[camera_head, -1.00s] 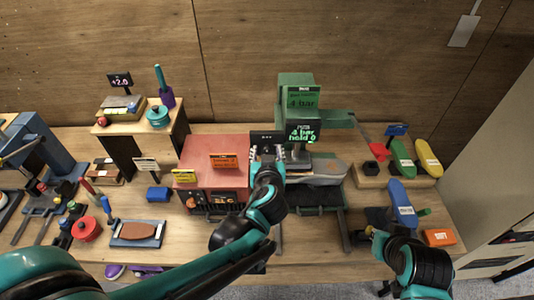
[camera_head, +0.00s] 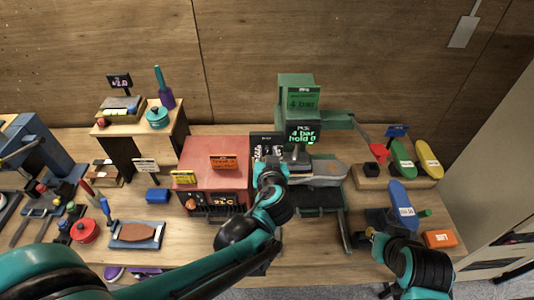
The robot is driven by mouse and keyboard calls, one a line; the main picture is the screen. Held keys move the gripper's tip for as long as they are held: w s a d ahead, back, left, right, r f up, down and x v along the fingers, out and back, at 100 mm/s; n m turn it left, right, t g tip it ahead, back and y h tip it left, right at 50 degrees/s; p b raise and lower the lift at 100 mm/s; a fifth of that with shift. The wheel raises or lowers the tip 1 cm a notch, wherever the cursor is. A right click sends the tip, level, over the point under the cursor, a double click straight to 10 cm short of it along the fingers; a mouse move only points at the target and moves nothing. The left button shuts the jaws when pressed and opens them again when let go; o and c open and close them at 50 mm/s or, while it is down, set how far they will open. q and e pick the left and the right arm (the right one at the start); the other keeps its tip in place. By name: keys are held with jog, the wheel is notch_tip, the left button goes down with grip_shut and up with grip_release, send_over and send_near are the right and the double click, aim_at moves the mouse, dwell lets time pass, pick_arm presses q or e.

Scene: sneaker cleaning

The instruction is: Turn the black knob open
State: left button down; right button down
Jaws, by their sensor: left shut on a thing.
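My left gripper (camera_head: 268,153) is at the front of a small black panel (camera_head: 266,138), between the red box and the green press (camera_head: 297,92). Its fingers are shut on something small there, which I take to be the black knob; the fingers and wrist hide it. The press screen (camera_head: 303,133) reads 4 bar and hold. A grey shoe (camera_head: 325,171) lies under the press. My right gripper (camera_head: 370,233) is low at the right, beside a dark block; its fingers are too small and dark to read.
The red box (camera_head: 213,152) stands left of my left wrist. A black block (camera_head: 380,151) and a red lever sit right of the press. Green and yellow insoles (camera_head: 428,158) stand on a rack. An orange box (camera_head: 440,238) is near my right arm.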

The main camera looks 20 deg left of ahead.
pick_arm(q)
jog(key=m+y+b, duration=0.2)
jog(key=shift+d+f+m, duration=0.2)
jog(key=shift+d+m, duration=0.05)
jog(key=shift+m, duration=0.15)
jog(key=shift+w+d+f+m+t+y+b, duration=0.1)
jog(key=shift+m+t+y+b, duration=0.1)
jog(key=shift+m+y+b, duration=0.95)
jog(key=shift+s+f+m+t+y+b, duration=0.15)
jog(key=shift+m+y+b, duration=0.35)
jog(key=shift+m+b, duration=1.25)
jog(key=shift+w+d+f+m+t+y+b, duration=0.2)
jog(key=shift+m+y+b, duration=0.75)
jog(key=shift+m, duration=0.85)
jog(key=shift+a+r+h, duration=0.15)
jog(key=shift+h, duration=0.15)
jog(key=c, duration=1.2)
grip_release()
jog(key=v, duration=1.2)
